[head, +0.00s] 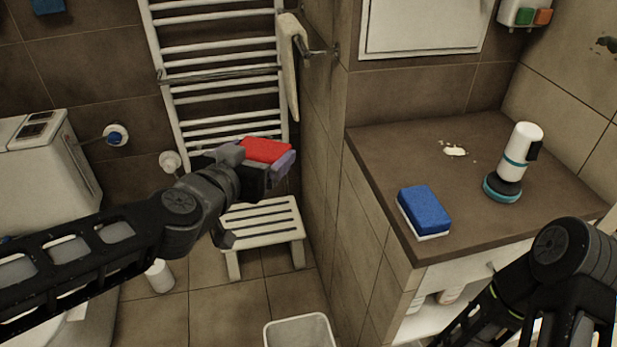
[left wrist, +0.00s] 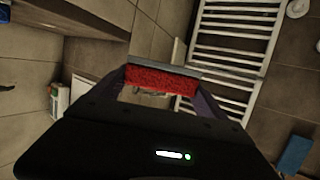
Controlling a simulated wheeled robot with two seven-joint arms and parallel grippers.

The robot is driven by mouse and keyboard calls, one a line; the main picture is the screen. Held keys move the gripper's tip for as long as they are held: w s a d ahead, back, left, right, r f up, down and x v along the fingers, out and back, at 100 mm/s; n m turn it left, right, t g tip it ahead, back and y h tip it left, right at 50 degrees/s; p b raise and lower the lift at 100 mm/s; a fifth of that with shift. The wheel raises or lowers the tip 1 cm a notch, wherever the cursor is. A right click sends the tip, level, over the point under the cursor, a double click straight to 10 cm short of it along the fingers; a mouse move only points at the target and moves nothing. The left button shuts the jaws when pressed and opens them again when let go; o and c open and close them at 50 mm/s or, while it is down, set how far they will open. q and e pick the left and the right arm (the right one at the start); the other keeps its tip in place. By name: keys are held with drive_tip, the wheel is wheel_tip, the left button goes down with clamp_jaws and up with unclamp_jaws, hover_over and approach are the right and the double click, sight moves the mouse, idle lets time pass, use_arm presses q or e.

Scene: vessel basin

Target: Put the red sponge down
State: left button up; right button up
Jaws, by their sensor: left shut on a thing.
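The red sponge (head: 266,150) is held in my left gripper (head: 272,166), in the air in front of the white towel radiator and above a white slatted stool. In the left wrist view the red sponge (left wrist: 162,80) spans between the two fingers, with a grey layer along its far edge. My left gripper is shut on it. Part of my right arm shows at the lower right of the head view, but its gripper fingers are not seen.
A brown counter (head: 400,150) at right bears a blue sponge (head: 424,211), a white and teal scrubber (head: 517,165) and a white smear (head: 454,150). The stool (head: 262,220) and an open white bin (head: 299,332) stand on the floor. The towel radiator (head: 222,80) is behind.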

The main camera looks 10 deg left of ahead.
use_arm(q)
drive_tip(key=w+a+f+n+y, duration=0.4)
drive_tip(key=w+a+n+y, duration=0.1)
drive_tip(key=w+y, duration=0.1)
wheel_tip(320, 180, down, 5)
drive_tip(key=w+d, duration=0.2)
drive_tip(key=shift+d, duration=0.4)
drive_tip(key=shift+a+f, duration=0.1)
